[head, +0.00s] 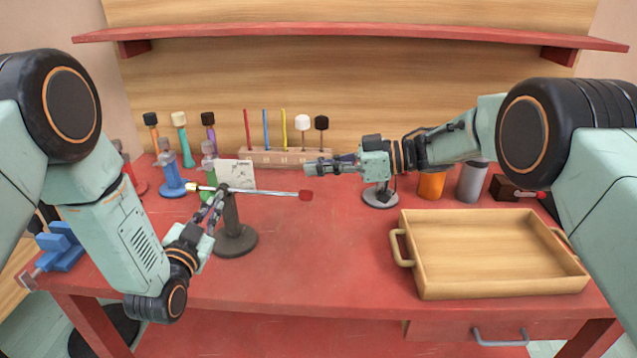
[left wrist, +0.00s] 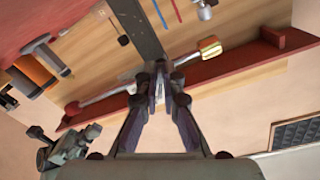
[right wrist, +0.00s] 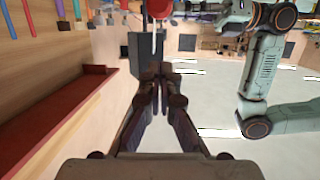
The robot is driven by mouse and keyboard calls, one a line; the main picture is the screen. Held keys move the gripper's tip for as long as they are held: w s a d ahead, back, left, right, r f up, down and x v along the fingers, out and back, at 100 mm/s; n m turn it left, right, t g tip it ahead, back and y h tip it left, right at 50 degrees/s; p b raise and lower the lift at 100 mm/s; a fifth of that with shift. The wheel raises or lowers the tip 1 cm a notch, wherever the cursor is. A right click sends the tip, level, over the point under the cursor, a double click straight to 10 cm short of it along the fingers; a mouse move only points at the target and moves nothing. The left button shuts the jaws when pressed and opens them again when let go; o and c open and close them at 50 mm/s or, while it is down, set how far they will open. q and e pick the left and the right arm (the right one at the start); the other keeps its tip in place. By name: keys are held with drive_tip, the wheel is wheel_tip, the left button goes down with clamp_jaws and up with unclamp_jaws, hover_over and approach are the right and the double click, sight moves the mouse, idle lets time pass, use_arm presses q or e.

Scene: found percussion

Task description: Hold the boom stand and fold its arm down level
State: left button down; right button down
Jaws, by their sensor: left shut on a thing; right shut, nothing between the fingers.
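The boom stand (head: 233,215) has a dark post on a round base. Its thin arm (head: 270,193) lies nearly level across the top, with a red tip at the right end and a yellow-and-white left end. My left gripper (head: 217,203) is shut on the post just below the arm. In the left wrist view the post (left wrist: 138,28) runs up from between the fingers. My right gripper (head: 310,168) is shut and empty, just above the red tip in the head view. The red tip (right wrist: 158,9) shows beyond its fingertips in the right wrist view; I cannot tell whether they touch.
A wooden tray (head: 490,287) stands at the front right. A rack (head: 275,158) of sticks and mallets is at the back, with a white card (head: 235,173) near it. An orange cylinder (head: 431,186) and a grey one (head: 471,184) stand behind the tray. The front middle is clear.

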drive_tip(key=w+v, duration=0.1)
drive_tip(key=v, duration=0.8)
drive_tip(key=shift+s+d, duration=0.4)
drive_tip(key=shift+s, duration=0.15)
drive_tip(key=shift+r, duration=0.15)
use_arm(q)
drive_tip(key=c, duration=1.4)
unclamp_jaws()
